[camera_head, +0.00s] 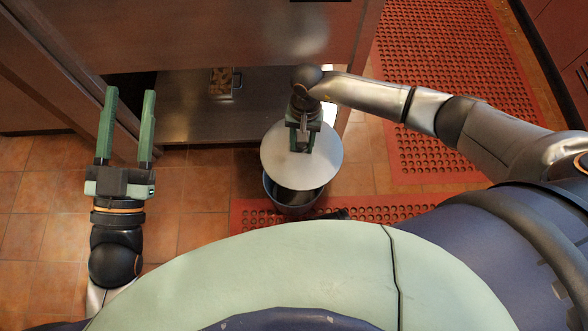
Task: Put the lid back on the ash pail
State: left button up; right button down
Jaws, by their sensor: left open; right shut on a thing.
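The lid (277,160) is a round, flat, pale grey metal disc. My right gripper (301,145) is shut on it near its upper right part and hides its handle. The ash pail (290,207) is a dark metal bucket on the floor below the lid. The lid overlaps the far part of the pail's mouth, and the near part of the mouth shows dark and uncovered. I cannot tell whether lid and rim touch. My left gripper (128,98) is open and empty at the left, well away from the pail.
A steel cabinet (250,40) with an open lower shelf (180,105) stands behind the pail. A small brown patterned thing (221,82) lies on that shelf. Red perforated mats (440,70) cover the floor at the right and in front. Tiled floor (195,215) at the left is clear.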

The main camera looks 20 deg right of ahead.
pick_arm(q)
jog(key=s+d+r+m+t+h+b, duration=0.1)
jog(key=s+r+m+t+h+b, duration=0.1)
jog(key=s+m+h+b, duration=0.45)
jog(key=shift+n+g, duration=0.5)
jog(key=shift+n, duration=0.05)
jog(key=f+b, duration=0.1)
jog(key=b, duration=0.1)
jog(key=f+b, duration=0.2)
jog(key=d+f+b, duration=0.1)
jog(key=f+b, duration=0.1)
jog(key=shift+w+f+b, duration=0.15)
jog(key=shift+w+b, duration=0.2)
pick_arm(e)
notch_tip(320, 180, down, 21)
jog(key=w+a+m, duration=0.1)
jog(key=m, duration=0.1)
jog(key=shift+w+a, duration=0.3)
jog(key=shift+w, duration=0.1)
jog(key=shift+f, duration=0.7)
jog(key=shift+c, duration=1.9)
grip_release()
jog(key=shift+f, duration=0.1)
